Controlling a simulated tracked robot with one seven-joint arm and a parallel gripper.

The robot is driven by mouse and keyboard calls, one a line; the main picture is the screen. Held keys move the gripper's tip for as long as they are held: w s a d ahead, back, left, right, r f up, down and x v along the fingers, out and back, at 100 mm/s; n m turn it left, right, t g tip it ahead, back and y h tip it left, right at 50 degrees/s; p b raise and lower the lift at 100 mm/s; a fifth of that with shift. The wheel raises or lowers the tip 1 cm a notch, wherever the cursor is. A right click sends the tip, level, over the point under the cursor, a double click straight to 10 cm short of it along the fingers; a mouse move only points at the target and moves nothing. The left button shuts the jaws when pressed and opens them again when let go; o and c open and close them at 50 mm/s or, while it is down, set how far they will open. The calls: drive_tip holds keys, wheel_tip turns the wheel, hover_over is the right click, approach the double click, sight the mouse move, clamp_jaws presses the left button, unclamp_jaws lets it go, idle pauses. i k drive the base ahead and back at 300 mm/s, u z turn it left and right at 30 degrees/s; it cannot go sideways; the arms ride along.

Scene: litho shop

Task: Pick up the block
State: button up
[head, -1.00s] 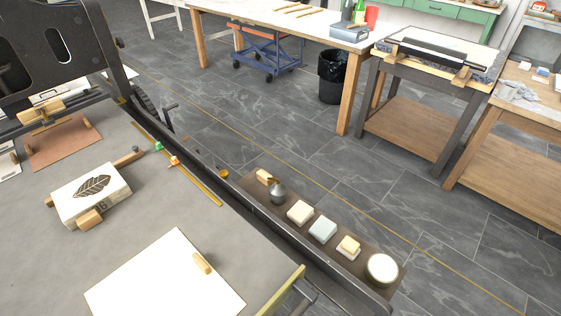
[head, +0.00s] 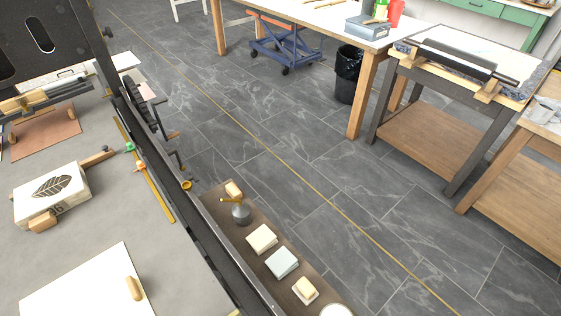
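Several block-like things are in view, and I cannot tell which one the task means. A pale block with a dark leaf print (head: 52,192) lies on the grey press bed (head: 95,240) at the left. A small wooden block (head: 43,220) touches its near side, and a wooden piece with a dark end (head: 97,158) lies at its far right corner. On the narrow brown shelf (head: 222,222) beside the bed sit a cream block (head: 262,238), a pale blue block (head: 282,262) and a small yellowish block on a white dish (head: 305,289). My gripper is not in view.
A white sheet with a wooden piece (head: 80,290) lies on the near bed. A dark press frame (head: 40,50) stands at upper left. A black bin (head: 348,75), a blue cart (head: 282,45) and wooden tables (head: 440,120) stand beyond. The tiled floor (head: 350,200) between is clear.

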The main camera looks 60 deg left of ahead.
sight(233, 189)
drive_tip(key=z, duration=0.05)
drive_tip(key=i, duration=2.05)
drive_tip(key=u, duration=1.9)
drive_tip(key=i, duration=0.15)
drive_tip(key=u, duration=2.5)
drive_tip(key=i, duration=0.7)
drive_tip(key=u, duration=0.15)
